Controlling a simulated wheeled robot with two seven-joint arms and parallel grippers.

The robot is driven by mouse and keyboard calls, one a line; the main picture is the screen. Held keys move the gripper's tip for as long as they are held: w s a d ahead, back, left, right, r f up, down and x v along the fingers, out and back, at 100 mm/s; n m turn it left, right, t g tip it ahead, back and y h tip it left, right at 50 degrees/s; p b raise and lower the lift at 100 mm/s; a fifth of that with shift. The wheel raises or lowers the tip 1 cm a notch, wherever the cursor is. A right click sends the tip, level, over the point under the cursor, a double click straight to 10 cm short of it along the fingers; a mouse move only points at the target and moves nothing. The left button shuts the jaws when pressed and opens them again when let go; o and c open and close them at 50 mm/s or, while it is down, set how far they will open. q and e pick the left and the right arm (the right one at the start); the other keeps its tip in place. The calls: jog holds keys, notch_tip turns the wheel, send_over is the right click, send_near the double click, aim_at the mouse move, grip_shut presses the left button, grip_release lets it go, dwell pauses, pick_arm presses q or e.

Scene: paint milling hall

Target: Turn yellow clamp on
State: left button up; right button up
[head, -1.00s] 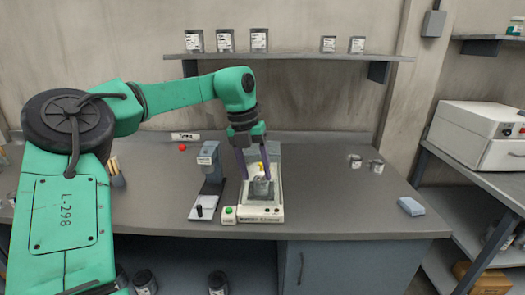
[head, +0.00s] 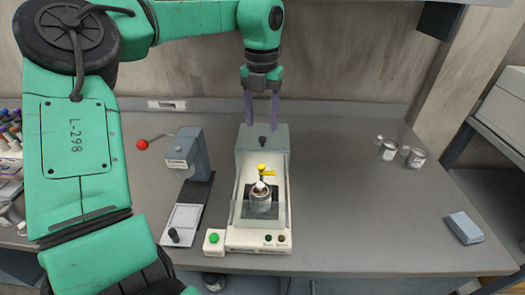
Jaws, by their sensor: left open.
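The yellow clamp (head: 263,170) is a small knob with a short handle pointing right. It sits above a metal can (head: 261,199) inside the white machine (head: 233,238) on the bench. A clear guard covers part of the can. My left gripper (head: 263,123) is open, fingers pointing down, over the grey rear housing (head: 249,136) of the machine. It is behind the clamp and apart from it. A small dark knob on the housing shows between the fingers. My right gripper is not in view.
A grey stand device (head: 187,150) with a flat plate is left of the machine, with a red ball-ended lever (head: 143,144) behind it. A green button box (head: 214,238) is at the machine's front left. Cans (head: 388,150) and a blue block (head: 464,228) stand right. Bench between is clear.

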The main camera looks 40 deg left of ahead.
aim_at(262, 165)
pick_arm(q)
jog(key=f+p, duration=0.1)
jog(key=f, duration=0.5)
jog(key=f+p, duration=0.1)
jog(key=f, duration=0.5)
jog(key=shift+s+d, duration=0.15)
jog(key=shift+s, duration=0.05)
jog(key=shift+s+f, duration=0.1)
jog(key=shift+f, duration=0.3)
jog(key=shift+d+f, duration=0.1)
jog(key=shift+d, duration=0.05)
jog(key=shift+s, duration=0.1)
jog(key=shift+f, duration=0.1)
jog(key=c, duration=0.9)
grip_shut()
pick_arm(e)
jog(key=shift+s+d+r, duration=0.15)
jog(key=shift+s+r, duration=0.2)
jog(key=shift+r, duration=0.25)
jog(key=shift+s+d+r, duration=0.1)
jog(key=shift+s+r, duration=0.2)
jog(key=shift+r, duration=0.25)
